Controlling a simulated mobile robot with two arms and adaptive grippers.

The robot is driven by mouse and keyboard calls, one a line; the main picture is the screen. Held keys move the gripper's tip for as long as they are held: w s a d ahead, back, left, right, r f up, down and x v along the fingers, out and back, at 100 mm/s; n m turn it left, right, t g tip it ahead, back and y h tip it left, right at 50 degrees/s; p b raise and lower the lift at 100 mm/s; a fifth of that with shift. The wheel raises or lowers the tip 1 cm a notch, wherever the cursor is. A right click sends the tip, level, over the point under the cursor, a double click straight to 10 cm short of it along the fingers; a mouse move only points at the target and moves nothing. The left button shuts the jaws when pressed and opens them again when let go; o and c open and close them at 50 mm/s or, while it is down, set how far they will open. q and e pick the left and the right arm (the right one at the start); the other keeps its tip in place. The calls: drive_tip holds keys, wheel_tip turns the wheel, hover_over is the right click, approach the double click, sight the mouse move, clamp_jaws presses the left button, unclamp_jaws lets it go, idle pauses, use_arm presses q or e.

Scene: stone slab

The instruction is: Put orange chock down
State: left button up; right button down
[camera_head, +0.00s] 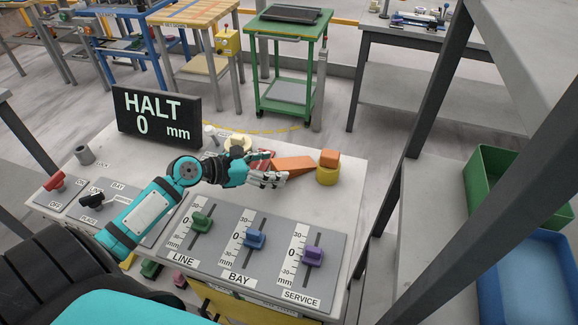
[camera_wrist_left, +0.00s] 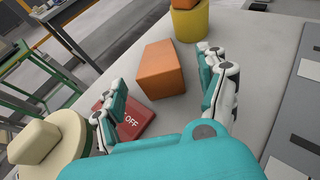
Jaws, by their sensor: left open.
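The orange chock (camera_head: 293,163) is a wedge-shaped block on the pale stone slab (camera_head: 345,185). In the left wrist view the chock (camera_wrist_left: 163,68) lies ahead of and between my spread fingers, with no finger visibly closed on it. My left gripper (camera_head: 272,179) is open beside the chock's near left end in the head view; its fingers (camera_wrist_left: 160,92) also show in the left wrist view. A yellow cylinder (camera_head: 327,176) stands just right of the chock with a smaller orange block (camera_head: 330,157) on top. My right gripper is not in view.
A cream round piece (camera_head: 238,143) and the HALT display (camera_head: 157,115) stand further left. Green, blue and purple sliders (camera_head: 313,256) line the front panel.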

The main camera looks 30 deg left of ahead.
use_arm(q)
drive_tip(key=x, duration=0.2)
drive_tip(key=shift+w+d, duration=0.15)
drive_tip(key=shift+w, duration=0.15)
drive_tip(key=shift+w+d+f, duration=0.2)
drive_tip(key=shift+w+f, duration=0.05)
drive_tip(key=shift+w, duration=0.05)
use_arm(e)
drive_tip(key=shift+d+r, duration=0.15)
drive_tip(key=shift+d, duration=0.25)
use_arm(q)
drive_tip(key=shift+c, duration=0.3)
drive_tip(key=c, duration=1.4)
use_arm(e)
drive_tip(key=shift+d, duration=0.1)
use_arm(q)
drive_tip(key=shift+r, duration=0.15)
